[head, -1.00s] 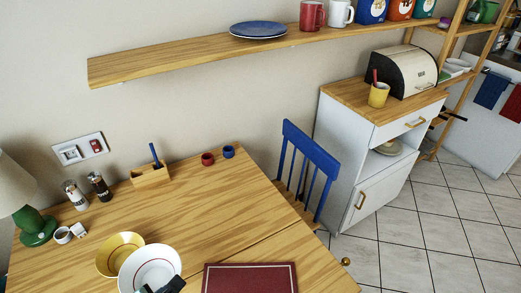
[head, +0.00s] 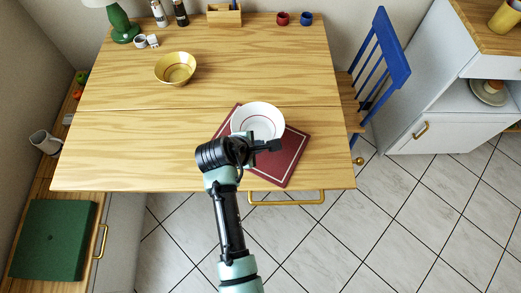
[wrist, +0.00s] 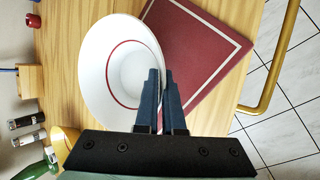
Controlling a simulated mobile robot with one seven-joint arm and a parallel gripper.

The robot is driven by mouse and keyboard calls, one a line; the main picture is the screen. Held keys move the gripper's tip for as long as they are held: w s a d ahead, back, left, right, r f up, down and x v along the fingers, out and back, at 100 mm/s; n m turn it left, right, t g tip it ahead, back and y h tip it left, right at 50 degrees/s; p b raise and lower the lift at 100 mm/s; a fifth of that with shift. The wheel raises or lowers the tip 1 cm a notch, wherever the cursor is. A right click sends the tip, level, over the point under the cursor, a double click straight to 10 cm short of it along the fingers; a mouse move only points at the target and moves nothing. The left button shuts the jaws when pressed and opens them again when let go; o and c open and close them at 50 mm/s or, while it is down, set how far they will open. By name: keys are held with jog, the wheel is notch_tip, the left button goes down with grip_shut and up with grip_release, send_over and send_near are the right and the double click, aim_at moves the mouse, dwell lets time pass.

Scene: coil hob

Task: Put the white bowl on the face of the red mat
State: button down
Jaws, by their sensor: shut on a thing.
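The white bowl (head: 257,118) with a red ring inside is over the upper part of the red mat (head: 287,168) in the head view. My gripper (head: 262,145) is shut on the bowl's near rim. In the wrist view the fingers (wrist: 162,80) pinch the right rim of the bowl (wrist: 98,68), and the mat (wrist: 190,50) with its pale border line shows to the right, partly behind bowl and fingers. The bowl looks roughly upright. I cannot tell whether its base touches the mat or hangs just above it.
A yellow bowl (head: 176,68) stands to the left on the wooden table (head: 130,130). A pen box (head: 224,15), a red cup (head: 282,18) and a blue cup (head: 306,18) stand at the back. A blue chair (head: 378,60) is at the right. The table's left front is clear.

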jog(key=shift+f, duration=1.8)
jog(key=shift+f+b, duration=0.2)
jog(key=shift+b, duration=0.1)
jog(key=c, duration=1)
grip_release()
